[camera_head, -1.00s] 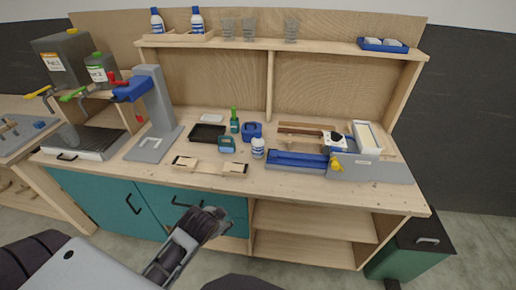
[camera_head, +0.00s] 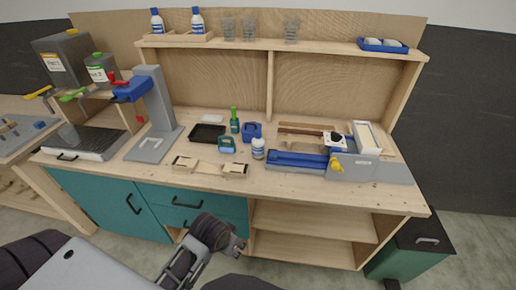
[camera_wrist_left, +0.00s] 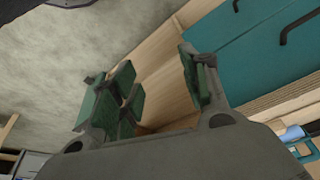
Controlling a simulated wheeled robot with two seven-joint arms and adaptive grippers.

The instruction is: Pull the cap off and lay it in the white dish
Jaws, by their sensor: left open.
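A small white dish (camera_head: 212,118) lies at the back of the bench, behind a black tray. A small white bottle with a blue label (camera_head: 258,148) stands upright near the middle of the bench; its top looks white. A green bottle with a slim top (camera_head: 235,121) stands farther back. I cannot tell which one bears the cap meant. My left gripper (camera_head: 238,247) is open and empty in front of the cabinet, below the bench top. Its spread fingers also show in the left wrist view (camera_wrist_left: 160,92), with nothing between them. My right gripper is out of view.
A grey press (camera_head: 155,115) stands left. Teal drawers (camera_head: 160,206) are below.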

